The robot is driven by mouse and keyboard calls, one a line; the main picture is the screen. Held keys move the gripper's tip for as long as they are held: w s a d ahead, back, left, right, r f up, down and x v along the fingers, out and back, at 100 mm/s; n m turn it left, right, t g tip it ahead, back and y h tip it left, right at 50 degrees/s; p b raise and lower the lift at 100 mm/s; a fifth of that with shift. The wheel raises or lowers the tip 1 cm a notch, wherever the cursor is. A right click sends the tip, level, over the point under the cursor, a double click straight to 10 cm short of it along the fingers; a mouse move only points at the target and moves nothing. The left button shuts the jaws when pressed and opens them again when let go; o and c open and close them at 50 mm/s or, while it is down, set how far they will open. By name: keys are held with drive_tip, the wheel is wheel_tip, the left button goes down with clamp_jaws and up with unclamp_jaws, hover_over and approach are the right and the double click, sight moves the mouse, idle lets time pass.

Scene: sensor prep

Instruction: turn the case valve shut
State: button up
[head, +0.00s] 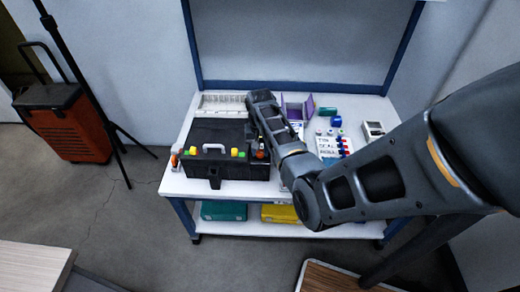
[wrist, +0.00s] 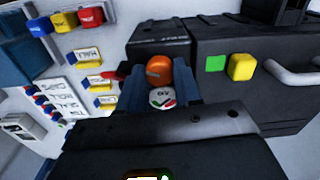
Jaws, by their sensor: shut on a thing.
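The black case (head: 230,132) stands on the white workbench in the head view. Its front also shows in the wrist view (wrist: 260,100), with a pale handle (wrist: 292,74) at the right. The orange valve knob (wrist: 159,68) is beside the case's green and yellow pieces. A white round dial (wrist: 162,98) with red and green marks lies just below the knob in the picture. My gripper (wrist: 160,82) has its blue fingers on either side of the knob and is shut on it. In the head view my arm hides much of the gripper.
The bench (head: 178,184) also holds a purple open box (head: 297,108), small bottles and labelled cards to the right of my arm. Yellow, blue and red pieces (wrist: 90,17) show at the wrist view's upper left. An orange wheeled case (head: 68,125) and a tripod stand at left.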

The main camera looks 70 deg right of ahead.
drive_tip(key=shift+m, duration=0.4)
drive_tip(key=m+p, duration=0.1)
drive_tip(key=m, duration=0.3)
drive_tip(key=shift+m, duration=0.3)
drive_tip(key=m, duration=1.2)
drive_tip(key=shift+m, duration=0.3)
drive_tip(key=m, duration=0.5)
drive_tip(key=shift+m, duration=0.3)
drive_tip(key=o, duration=1)
drive_tip(key=shift+o, duration=0.2)
